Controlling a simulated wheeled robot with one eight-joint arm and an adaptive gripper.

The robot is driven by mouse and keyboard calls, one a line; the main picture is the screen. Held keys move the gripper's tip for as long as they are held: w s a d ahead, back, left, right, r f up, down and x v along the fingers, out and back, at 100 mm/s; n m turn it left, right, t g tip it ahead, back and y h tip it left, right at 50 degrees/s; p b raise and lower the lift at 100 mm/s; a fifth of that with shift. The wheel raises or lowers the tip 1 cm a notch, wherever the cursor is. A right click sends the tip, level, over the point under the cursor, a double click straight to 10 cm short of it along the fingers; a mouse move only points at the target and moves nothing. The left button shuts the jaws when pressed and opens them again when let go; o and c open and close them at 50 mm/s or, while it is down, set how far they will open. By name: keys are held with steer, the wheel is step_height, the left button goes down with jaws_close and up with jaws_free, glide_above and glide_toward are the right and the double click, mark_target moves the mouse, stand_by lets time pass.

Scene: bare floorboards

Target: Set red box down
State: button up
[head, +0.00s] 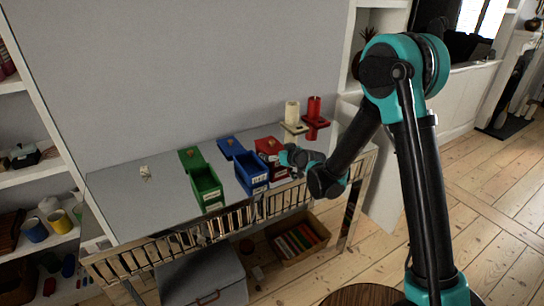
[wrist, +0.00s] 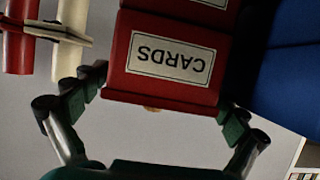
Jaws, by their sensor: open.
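The red box (head: 266,146) stands on the grey table at the right end of a row of boxes, its lid side toward the wall. In the wrist view the red box (wrist: 120,82) fills the top middle, with its white CARDS label upside down. My gripper (head: 287,157) is at the red box's right front. In the wrist view my gripper (wrist: 165,105) is open, with one finger on each side of the box's labelled end. Whether the fingers touch it is unclear.
A blue box (head: 252,184) and a green box (head: 208,199) stand to the left, lids open. A cream cylinder (head: 291,112) and a red cylinder (head: 314,106) stand in holders behind. A slatted rail (head: 215,231) runs along the front edge. The table's left part is mostly clear.

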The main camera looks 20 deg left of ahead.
steer(key=x, duration=0.3)
steer(key=c, duration=1.7)
steer(key=shift+r, duration=0.1)
